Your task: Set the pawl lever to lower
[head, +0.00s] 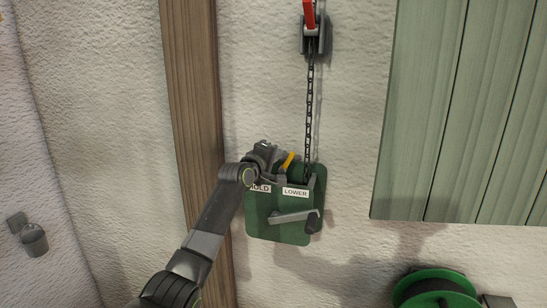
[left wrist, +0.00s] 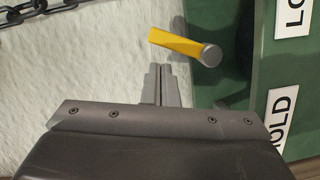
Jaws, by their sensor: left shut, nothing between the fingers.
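The pawl lever (head: 289,159) is a short yellow bar at the top of a green winch housing (head: 260,213). White labels below read HOLD (head: 262,188), partly covered, and LOWER (head: 296,192). In the left wrist view the yellow lever (left wrist: 178,42) has a round grey end (left wrist: 210,55) near the green housing. My left gripper (head: 280,159) is shut and empty, just left of the lever. Its fingers (left wrist: 161,84) show closed together below the lever in the wrist view, with a small apparent gap.
A dark chain (head: 309,105) runs from the housing up to a bracket with a red part (head: 309,15). A crank handle (head: 292,215) crosses the housing front. A wooden post (head: 191,90) stands left, green boards (head: 460,110) right, and a green reel (head: 436,284) lower right.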

